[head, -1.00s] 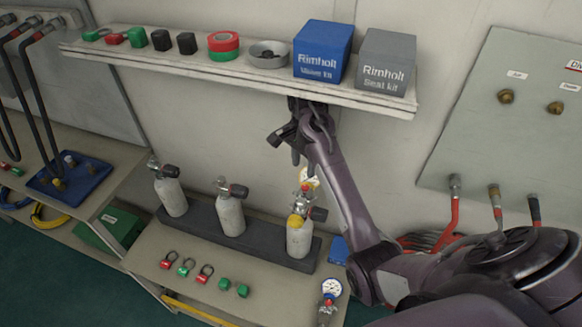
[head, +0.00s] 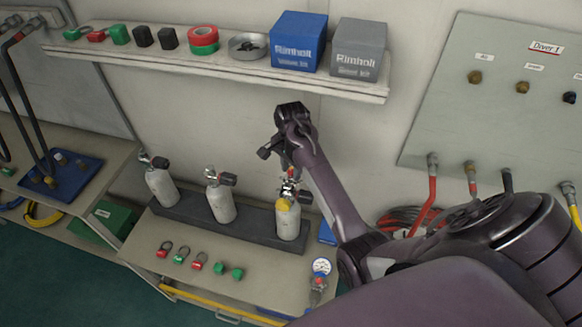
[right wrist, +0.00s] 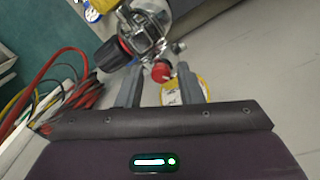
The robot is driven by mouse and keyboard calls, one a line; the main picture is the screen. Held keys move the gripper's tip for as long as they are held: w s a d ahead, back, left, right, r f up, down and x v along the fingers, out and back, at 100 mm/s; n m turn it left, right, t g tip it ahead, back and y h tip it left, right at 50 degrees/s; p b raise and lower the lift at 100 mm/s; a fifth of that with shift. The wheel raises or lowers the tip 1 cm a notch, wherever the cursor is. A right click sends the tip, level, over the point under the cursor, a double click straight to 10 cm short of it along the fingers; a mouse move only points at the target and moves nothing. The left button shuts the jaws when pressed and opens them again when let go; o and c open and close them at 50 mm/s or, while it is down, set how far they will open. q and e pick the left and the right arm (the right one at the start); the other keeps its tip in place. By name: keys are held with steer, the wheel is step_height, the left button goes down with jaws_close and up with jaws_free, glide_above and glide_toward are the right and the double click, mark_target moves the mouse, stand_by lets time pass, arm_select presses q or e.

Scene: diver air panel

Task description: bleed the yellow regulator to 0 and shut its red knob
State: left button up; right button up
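The yellow regulator (head: 288,188) sits on the right-hand grey cylinder (head: 288,222), which has a yellow collar. In the head view my right gripper (head: 287,172) is just above it and hides part of it. In the right wrist view the red knob (right wrist: 161,72) lies between the tips of my right gripper (right wrist: 159,75), with gaps on both sides. The fingers are apart and hold nothing. The yellow-rimmed gauge (right wrist: 187,95) is partly behind one finger and its reading cannot be made out. My left gripper is not in view.
A black valve handle (right wrist: 115,52) is close to one finger. A shelf (head: 200,68) with boxes runs above the cylinders. Another gauge unit (head: 320,275) lies at the bench's front right. Two more cylinders (head: 220,203) stand left. Red hoses (head: 400,218) are at right.

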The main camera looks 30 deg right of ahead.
jaws_close()
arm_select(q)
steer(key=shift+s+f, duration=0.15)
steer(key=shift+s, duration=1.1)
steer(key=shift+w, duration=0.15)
arm_select(e)
steer(key=shift+n, duration=0.8)
steer(key=n, duration=0.3)
steer(key=shift+n, duration=0.4)
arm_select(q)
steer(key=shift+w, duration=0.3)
arm_select(e)
steer(key=shift+n, duration=2)
steer(key=shift+o, duration=1.2)
jaws_free()
